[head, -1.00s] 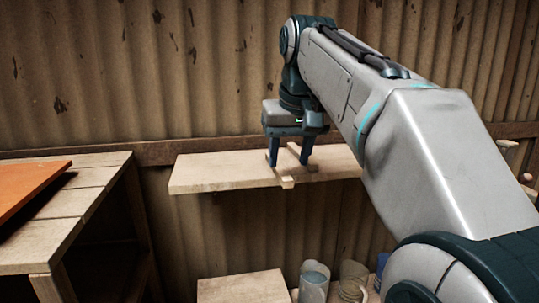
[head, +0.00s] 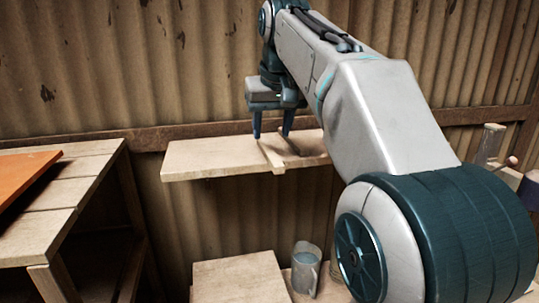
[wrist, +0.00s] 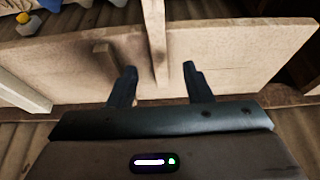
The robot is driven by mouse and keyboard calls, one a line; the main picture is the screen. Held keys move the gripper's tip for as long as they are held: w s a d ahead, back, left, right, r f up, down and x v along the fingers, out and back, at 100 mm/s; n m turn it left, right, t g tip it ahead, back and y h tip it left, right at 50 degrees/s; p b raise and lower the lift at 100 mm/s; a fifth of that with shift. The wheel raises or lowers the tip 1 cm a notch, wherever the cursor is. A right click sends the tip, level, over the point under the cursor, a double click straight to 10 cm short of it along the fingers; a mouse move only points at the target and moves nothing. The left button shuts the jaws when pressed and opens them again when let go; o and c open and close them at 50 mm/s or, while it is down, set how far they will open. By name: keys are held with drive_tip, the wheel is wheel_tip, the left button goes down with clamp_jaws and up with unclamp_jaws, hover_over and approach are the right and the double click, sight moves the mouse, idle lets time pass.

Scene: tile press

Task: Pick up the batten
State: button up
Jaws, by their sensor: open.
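The batten (head: 271,157) is a thin pale wooden strip lying across a wall shelf (head: 205,160), its near end sticking out past the front edge. In the wrist view the batten (wrist: 155,35) runs down from the top towards the space between the fingers. My gripper (head: 272,135) is open and empty above the back part of the shelf, fingers pointing down. In the wrist view the fingertips of my gripper (wrist: 159,68) lie on either side of the batten's line. I cannot tell the exact height gap.
A short wooden piece (wrist: 104,54) lies on the shelf beside the batten. The corrugated wall (head: 90,70) is close behind. A wooden table (head: 60,205) with an orange board (head: 22,178) stands at left.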

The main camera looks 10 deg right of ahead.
sight(269, 150)
drive_tip(key=shift+p+x, duration=0.6)
drive_tip(key=shift+x, duration=2.15)
clamp_jaws()
